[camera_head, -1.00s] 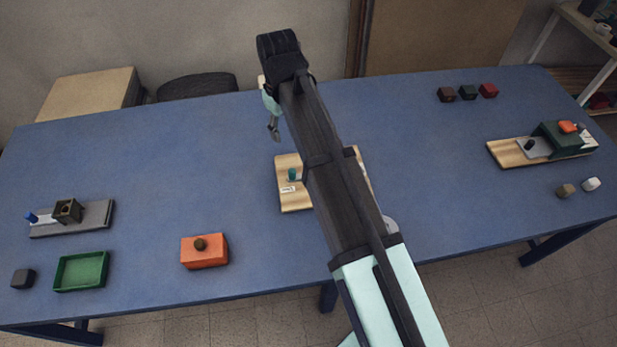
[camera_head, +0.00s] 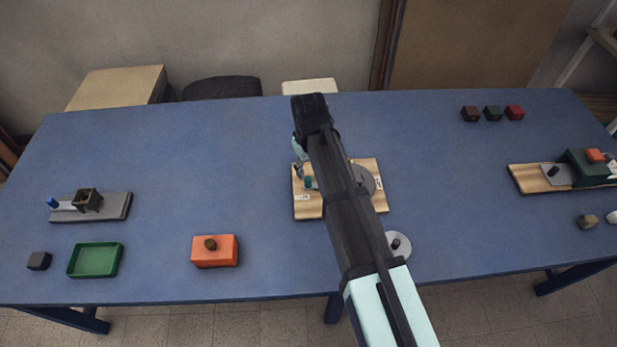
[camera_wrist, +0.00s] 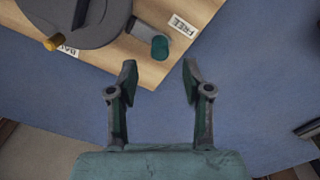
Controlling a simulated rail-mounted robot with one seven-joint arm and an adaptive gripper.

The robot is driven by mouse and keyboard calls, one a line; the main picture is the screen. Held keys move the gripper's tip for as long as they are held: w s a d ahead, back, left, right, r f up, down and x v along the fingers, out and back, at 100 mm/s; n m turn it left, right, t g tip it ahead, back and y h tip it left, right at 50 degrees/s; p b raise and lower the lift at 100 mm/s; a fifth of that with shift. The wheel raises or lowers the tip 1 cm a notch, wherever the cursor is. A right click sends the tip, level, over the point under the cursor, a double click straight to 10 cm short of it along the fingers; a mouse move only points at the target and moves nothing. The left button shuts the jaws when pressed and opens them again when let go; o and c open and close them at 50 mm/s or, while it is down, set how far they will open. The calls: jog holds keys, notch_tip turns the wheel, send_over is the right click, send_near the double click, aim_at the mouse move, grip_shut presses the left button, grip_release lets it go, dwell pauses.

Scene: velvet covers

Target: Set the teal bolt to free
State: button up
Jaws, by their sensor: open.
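The teal bolt (camera_wrist: 160,47) has a rounded teal end on a grey shaft and lies on a wooden board (camera_wrist: 150,73). A white label reading FREE (camera_wrist: 183,25) sits just beside its teal end in the wrist view. A grey round disc (camera_wrist: 95,25) is on the board left of the bolt. A second label (camera_wrist: 68,50) is partly covered. My gripper (camera_wrist: 158,76) is open and empty, its fingertips apart on either side below the bolt's end in the picture. In the head view the teal bolt (camera_head: 308,182) shows close to my gripper (camera_head: 299,172); my arm hides part of the board.
A gold peg (camera_wrist: 55,43) stands at the disc's edge. On the blue table are an orange box (camera_head: 214,254), a green tray (camera_head: 95,274), a grey bolt plate (camera_head: 117,206) at left and another wooden board (camera_head: 525,178) at right.

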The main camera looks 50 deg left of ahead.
aim_at(309, 179)
notch_tip(309, 179, down, 6)
jog(key=shift+f+p, duration=0.25)
jog(key=shift+p, duration=0.35)
grip_shut()
